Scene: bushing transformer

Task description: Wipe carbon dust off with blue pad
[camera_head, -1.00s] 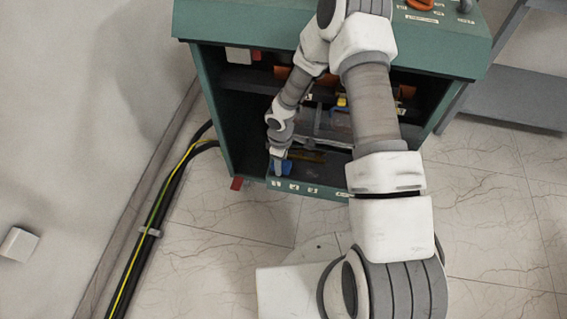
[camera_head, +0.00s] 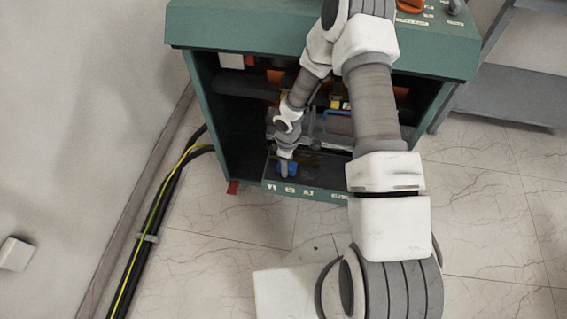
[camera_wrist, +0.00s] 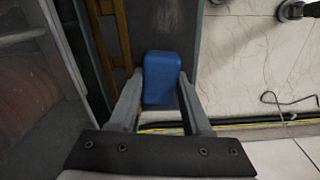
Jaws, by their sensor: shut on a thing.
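The blue pad (camera_wrist: 161,77) is held between the two fingers of my gripper (camera_wrist: 160,98) in the wrist view. In the head view the pad (camera_head: 288,170) is small and dark blue, low at the front left inside the green cabinet (camera_head: 320,38). My gripper (camera_head: 284,158) is shut on it, just behind the cabinet's labelled front lip (camera_head: 318,194). A dark floor strip (camera_wrist: 180,25) lies beyond the pad in the wrist view. I cannot tell carbon dust from shading there, nor whether the pad touches the surface.
My arm hides much of the cabinet's opening. Orange parts (camera_head: 401,94) and a blue-handled part (camera_head: 334,113) sit deeper inside. Black and yellow-green cables (camera_head: 163,199) run along the floor at left. A grey shelf (camera_head: 508,94) stands at right. The tiled floor in front is clear.

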